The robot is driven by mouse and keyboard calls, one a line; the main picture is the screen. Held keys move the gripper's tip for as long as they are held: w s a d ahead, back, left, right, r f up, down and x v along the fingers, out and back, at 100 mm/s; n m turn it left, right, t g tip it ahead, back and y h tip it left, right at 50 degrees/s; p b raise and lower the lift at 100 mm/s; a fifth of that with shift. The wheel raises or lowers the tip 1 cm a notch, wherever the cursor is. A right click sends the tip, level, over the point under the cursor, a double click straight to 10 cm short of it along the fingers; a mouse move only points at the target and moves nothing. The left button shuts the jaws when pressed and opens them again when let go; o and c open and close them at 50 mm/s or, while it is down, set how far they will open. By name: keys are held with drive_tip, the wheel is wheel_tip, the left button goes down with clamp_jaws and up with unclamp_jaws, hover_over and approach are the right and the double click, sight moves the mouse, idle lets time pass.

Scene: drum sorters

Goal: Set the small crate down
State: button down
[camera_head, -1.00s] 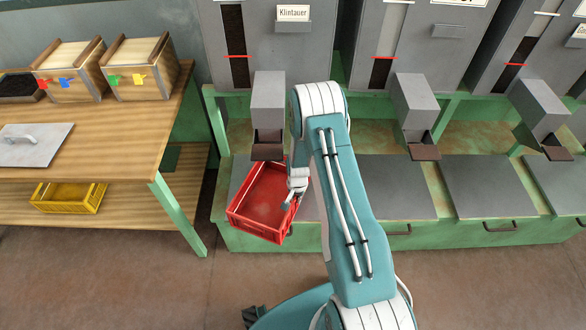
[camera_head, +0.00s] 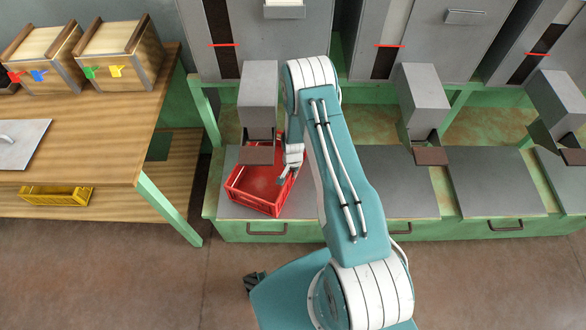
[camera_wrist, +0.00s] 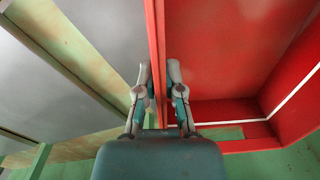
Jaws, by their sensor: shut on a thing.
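The small crate is red and open-topped (camera_head: 257,190). In the head view it is over a grey panel (camera_head: 235,211) of the green bench, under the left chute (camera_head: 258,95). I cannot tell whether its bottom touches the panel. My gripper (camera_head: 288,178) is at the crate's right side. In the wrist view my gripper (camera_wrist: 160,75) has one finger on each side of the crate's red wall (camera_wrist: 155,45) and is shut on it. The crate's inside looks empty where it shows.
The wooden table (camera_head: 95,140) stands at the left, with two wooden boxes and a grey lid (camera_head: 20,145) on it. A yellow crate (camera_head: 55,195) is on its lower shelf. A brown flap (camera_head: 257,155) hangs close above the red crate. More grey panels (camera_head: 495,180) lie clear at the right.

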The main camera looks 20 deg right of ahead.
drive_tip(key=shift+d, duration=0.1)
drive_tip(key=shift+a, duration=0.3)
drive_tip(key=c, duration=0.8)
unclamp_jaws()
drive_tip(key=shift+a, duration=0.25)
drive_tip(key=shift+o, duration=0.2)
drive_tip(key=shift+d, duration=0.3)
drive_tip(key=shift+d+r, duration=0.15)
drive_tip(key=shift+r, duration=0.3)
wheel_tip(320, 180, up, 11)
drive_tip(key=shift+s+r, duration=0.1)
drive_tip(key=shift+r, duration=0.05)
drive_tip(key=shift+s, duration=0.15)
